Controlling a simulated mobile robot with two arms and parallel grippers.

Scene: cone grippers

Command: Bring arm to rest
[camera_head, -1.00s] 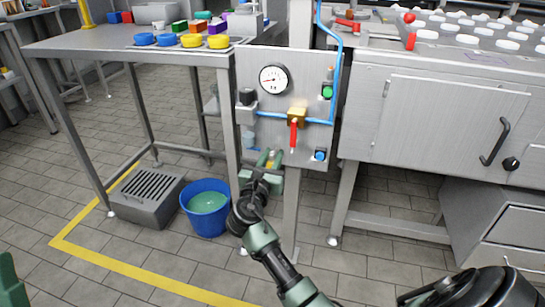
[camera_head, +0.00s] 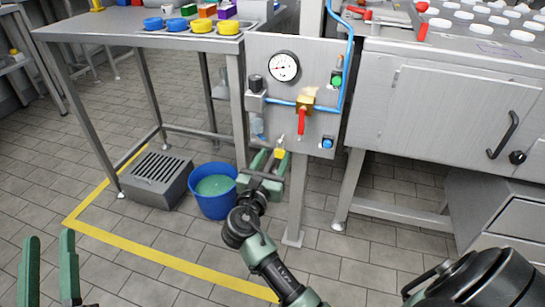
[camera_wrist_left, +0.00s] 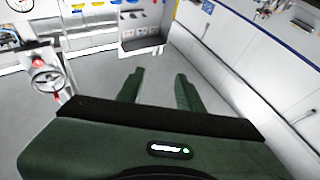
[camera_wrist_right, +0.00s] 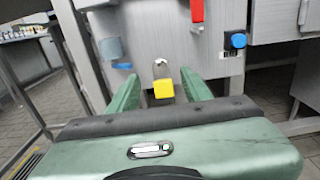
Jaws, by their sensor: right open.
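My right gripper (camera_head: 271,163) is at the lower edge of the grey valve panel (camera_head: 262,56), with its fingers apart. A yellow padlock (camera_head: 279,153) with an upright metal shackle is at the panel's bottom. In the right wrist view the padlock (camera_wrist_right: 163,89) shows between and beyond the open fingertips (camera_wrist_right: 162,84); I cannot tell whether a finger touches it. My left gripper (camera_head: 48,250) is at the lower left of the head view, open and empty. In the left wrist view its fingers (camera_wrist_left: 157,78) stand apart over bare floor.
The panel carries a gauge (camera_head: 284,66) and a red valve handle (camera_head: 302,122) pointing down. Floor near the left gripper is clear.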

